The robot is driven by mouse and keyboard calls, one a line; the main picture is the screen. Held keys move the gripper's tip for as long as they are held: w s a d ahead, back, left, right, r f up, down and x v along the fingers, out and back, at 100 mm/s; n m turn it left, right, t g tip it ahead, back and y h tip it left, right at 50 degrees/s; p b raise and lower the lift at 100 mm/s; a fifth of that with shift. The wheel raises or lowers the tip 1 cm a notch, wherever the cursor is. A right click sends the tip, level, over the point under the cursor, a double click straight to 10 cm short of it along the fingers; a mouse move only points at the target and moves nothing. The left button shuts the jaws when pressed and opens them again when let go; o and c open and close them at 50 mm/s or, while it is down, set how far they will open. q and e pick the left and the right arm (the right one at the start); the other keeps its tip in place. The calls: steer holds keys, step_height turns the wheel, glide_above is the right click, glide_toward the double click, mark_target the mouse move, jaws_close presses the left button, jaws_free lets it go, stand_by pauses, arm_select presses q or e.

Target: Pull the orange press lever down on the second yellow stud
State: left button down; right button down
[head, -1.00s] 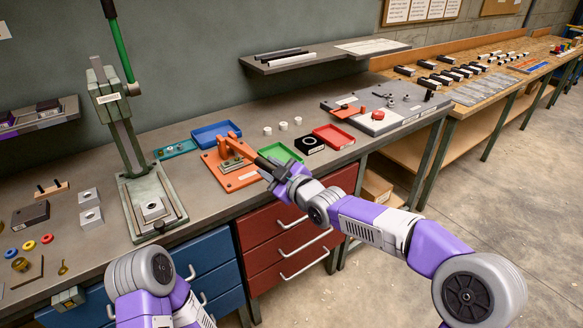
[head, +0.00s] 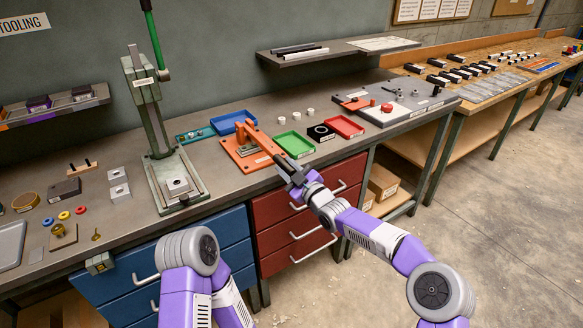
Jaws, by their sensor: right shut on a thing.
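The orange press (head: 231,157) stands on the bench, a flat orange base with an upright and a long orange lever (head: 265,143). The lever slopes down from the upright toward the front right, over the base's front edge. My right gripper (head: 287,169) is shut on the lever's dark handle end, near the bench's front edge. I cannot make out any yellow stud; the lever covers part of the base. My left arm shows at the bottom, but its gripper is out of view.
A green tray (head: 295,145), a black block with a ring (head: 320,133) and a red tray (head: 345,126) sit right of the press. A blue tray (head: 232,122) lies behind it. A tall grey-green press (head: 178,187) stands to the left. Red drawers (head: 300,215) are below.

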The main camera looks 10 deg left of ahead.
steer(key=shift+w+d+f, duration=0.1)
steer(key=shift+f, duration=0.25)
steer(key=c, duration=0.8)
jaws_free()
steer(key=shift+w, duration=0.1)
steer(key=shift+c, duration=0.2)
steer(key=shift+r, duration=0.15)
steer(key=r+v, duration=0.1)
steer(key=v, duration=0.6)
steer(key=shift+s+d+f+p, duration=0.2)
steer(key=shift+s+f+p, duration=0.05)
steer(key=shift+f+p, duration=0.2)
